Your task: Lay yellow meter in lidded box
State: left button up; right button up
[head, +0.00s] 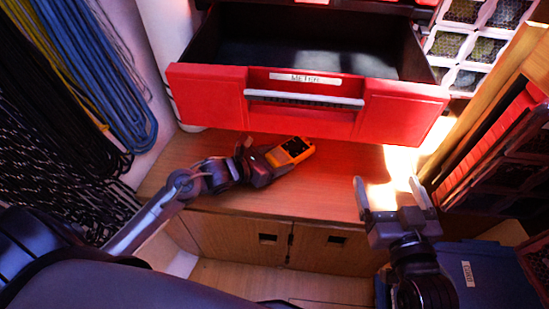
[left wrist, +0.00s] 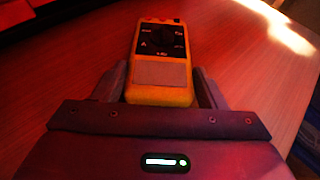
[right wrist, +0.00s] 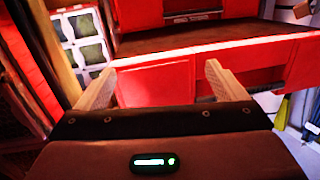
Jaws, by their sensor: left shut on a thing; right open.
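The yellow meter (head: 291,152) has a dark face with a dial and a grey lower panel. My left gripper (head: 265,160) is shut on its lower end, and the meter also shows between the fingers in the left wrist view (left wrist: 161,72). The meter is over the wooden bench top, in front of the red drawer; any gap beneath it is hard to tell. My right gripper (head: 389,182) is open and empty at the bench's right side. A blue box (head: 500,272) with a white label sits low at bottom right, partly hidden by my right arm; I cannot tell whether it is lidded.
The red drawer (head: 205,92) is pulled out above the bench (head: 325,190), appears empty and is labelled "METER". Coiled ropes (head: 110,75) hang at the left. Cupboard doors (head: 335,250) front the bench. Red items and mesh-fronted bins (head: 455,45) stand at the right.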

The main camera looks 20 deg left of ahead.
jog(key=shift+a+r, duration=0.35)
jog(key=shift+r, duration=0.15)
jog(key=shift+t, duration=0.3)
pick_arm(q)
jog(key=o, duration=1.2)
jog(key=shift+f, duration=0.1)
pick_arm(e)
jog(key=shift+w+d+r, duration=0.1)
jog(key=shift+r, duration=0.25)
